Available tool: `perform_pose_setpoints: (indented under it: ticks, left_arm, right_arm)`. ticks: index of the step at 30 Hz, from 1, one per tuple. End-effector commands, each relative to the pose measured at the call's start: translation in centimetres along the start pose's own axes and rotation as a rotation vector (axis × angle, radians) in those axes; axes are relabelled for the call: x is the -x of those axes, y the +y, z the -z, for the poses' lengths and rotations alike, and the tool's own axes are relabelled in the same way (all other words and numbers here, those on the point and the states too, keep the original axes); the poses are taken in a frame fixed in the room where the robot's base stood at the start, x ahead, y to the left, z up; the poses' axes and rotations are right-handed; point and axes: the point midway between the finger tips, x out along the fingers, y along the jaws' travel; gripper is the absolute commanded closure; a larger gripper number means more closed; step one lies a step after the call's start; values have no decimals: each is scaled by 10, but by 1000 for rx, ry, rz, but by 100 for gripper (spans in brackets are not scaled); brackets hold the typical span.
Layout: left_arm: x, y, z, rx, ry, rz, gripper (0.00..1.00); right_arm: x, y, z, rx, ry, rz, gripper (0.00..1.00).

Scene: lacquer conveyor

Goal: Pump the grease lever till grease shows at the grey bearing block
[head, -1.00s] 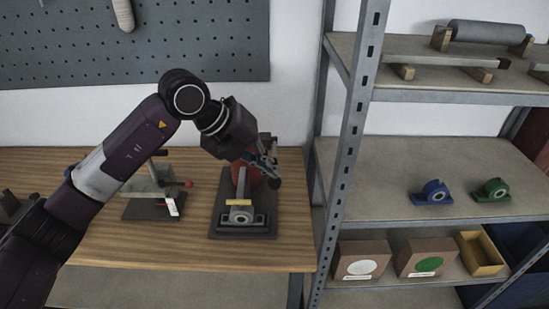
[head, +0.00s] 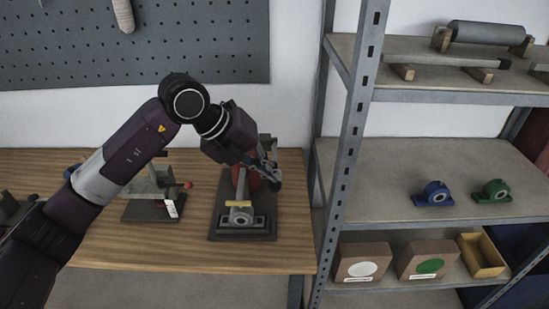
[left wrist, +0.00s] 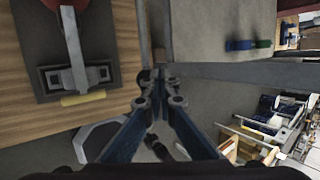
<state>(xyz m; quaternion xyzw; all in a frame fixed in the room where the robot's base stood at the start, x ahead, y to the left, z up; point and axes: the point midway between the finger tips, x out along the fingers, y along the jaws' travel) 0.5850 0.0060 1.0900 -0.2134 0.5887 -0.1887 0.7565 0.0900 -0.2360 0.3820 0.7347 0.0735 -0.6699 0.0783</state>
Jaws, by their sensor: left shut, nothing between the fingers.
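The grey bearing block (head: 241,216) sits at the front of a dark base plate (head: 218,230) on the wooden bench; it also shows in the left wrist view (left wrist: 75,78). My right gripper is out of view.
A second bench device with a red knob (head: 187,184) stands to the left. A metal shelf post (head: 350,150) rises close to the right of the bench. Blue (head: 433,194) and green (head: 492,191) bearing blocks stand on the middle shelf. Boxes sit below.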

Motion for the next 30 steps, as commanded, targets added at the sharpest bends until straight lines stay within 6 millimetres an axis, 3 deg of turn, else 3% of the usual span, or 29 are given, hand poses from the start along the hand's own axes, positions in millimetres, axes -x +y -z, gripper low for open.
perform_pose_setpoints:
  ticks: [30]
  left_arm:
    - [39, -28, -28, 1, 1, -2, 100]
  right_arm:
    - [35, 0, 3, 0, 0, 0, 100]
